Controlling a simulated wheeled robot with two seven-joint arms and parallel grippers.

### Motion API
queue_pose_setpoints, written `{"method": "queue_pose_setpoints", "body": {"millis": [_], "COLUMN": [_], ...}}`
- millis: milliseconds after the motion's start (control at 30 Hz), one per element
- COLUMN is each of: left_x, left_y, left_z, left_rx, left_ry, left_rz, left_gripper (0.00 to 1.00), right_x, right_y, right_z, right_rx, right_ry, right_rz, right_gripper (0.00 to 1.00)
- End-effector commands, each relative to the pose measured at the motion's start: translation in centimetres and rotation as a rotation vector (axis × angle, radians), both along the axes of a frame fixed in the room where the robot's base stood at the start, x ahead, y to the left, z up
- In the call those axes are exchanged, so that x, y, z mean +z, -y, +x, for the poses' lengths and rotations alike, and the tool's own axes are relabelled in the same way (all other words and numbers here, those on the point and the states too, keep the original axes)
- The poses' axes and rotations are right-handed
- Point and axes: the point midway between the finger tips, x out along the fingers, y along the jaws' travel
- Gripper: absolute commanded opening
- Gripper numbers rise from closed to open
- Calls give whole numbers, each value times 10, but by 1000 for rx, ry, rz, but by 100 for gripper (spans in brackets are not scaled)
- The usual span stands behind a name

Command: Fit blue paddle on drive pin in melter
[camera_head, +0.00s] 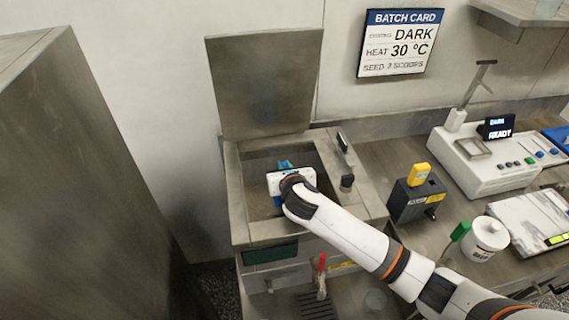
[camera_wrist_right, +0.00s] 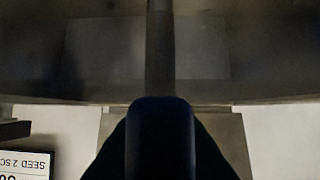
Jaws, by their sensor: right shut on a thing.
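The melter (camera_head: 240,215) is a steel tank with its lid (camera_head: 265,85) raised behind it. My right gripper (camera_head: 285,178) is inside the tank's opening, shut on the blue paddle (camera_head: 286,165). Only small blue parts of the paddle show past the white gripper body, so its lower end is hidden. In the right wrist view, a dark block (camera_wrist_right: 160,135) fills the lower middle, with a grey upright bar (camera_wrist_right: 160,45) above it. The drive pin cannot be made out, and I cannot tell whether the paddle touches it. My left gripper is not in view.
A black knob (camera_head: 347,182) sits on the melter's right rim. To the right stand a dark box with a yellow top (camera_head: 419,174), a white pot (camera_head: 485,240) and a white machine (camera_head: 470,160). A red-handled tap (camera_head: 321,263) is at the front. A tall steel cabinet (camera_head: 75,180) stands left.

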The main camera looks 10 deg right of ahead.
Motion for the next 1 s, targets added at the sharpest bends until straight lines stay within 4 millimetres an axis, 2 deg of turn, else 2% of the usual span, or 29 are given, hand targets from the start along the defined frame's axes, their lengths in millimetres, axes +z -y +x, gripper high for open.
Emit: {"method": "queue_pose_setpoints", "body": {"millis": [200,1000], "left_x": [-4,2], "left_y": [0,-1], "left_z": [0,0], "left_rx": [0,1], "left_ry": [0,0], "left_rz": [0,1], "left_gripper": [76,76], "right_x": [-7,-5], "right_y": [0,0], "right_z": [0,0], "right_rx": [0,1], "right_ry": [2,1], "right_rz": [0,-1], "right_gripper": [0,0]}}
